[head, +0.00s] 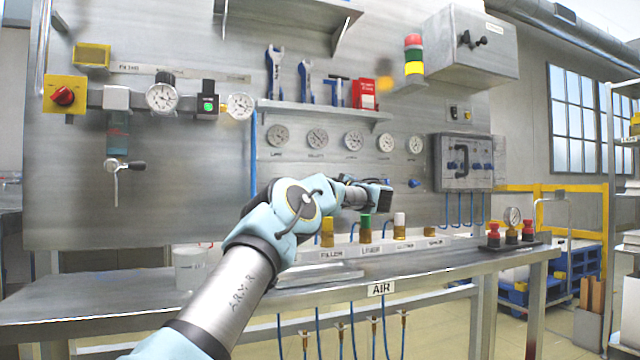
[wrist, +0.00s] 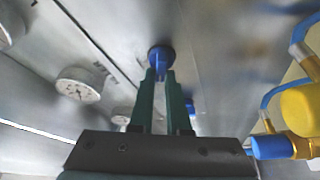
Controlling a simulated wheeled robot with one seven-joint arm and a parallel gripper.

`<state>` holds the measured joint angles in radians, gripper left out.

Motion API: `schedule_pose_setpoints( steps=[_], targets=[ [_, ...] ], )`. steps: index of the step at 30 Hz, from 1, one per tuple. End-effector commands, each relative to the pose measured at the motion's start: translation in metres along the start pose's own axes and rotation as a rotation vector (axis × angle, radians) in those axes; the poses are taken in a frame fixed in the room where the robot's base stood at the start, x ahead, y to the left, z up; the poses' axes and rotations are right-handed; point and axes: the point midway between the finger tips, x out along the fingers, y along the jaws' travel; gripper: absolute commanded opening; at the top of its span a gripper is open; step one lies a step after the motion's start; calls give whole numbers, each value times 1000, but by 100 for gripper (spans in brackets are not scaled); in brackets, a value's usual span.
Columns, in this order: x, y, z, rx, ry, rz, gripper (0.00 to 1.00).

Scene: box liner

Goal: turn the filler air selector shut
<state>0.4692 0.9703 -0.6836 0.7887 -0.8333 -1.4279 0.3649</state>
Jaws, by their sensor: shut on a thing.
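A blue selector knob (wrist: 160,60) on the steel panel (wrist: 225,60) shows at the fingertips in the wrist view. My gripper (wrist: 159,77) is shut on this knob, with a green finger on each side. In the head view my gripper (head: 384,198) is at the panel below the row of gauges, and the held knob is hidden or cannot be made out there. I cannot read a label by it, so I cannot tell from lettering which selector it is. Another blue knob (head: 413,183) is to the right.
Several gauges (head: 354,141) sit above. On the bench (head: 140,301), valves with yellow, green (head: 365,228) and white tops stand behind labels, one reading FILLER (head: 331,254). A yellow-topped valve (wrist: 303,110) is close to my gripper's right. A grey box (head: 463,162) is on the right.

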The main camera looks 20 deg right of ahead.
Motion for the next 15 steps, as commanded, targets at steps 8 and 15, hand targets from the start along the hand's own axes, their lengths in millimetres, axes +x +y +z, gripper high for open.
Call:
schedule_pose_setpoints(
  steps=[8, 15],
  targets=[
    [0, -1, 0, -222, 0, -94, 0],
    [0, -2, 0, -361, 0, -151, 0]
  ],
)
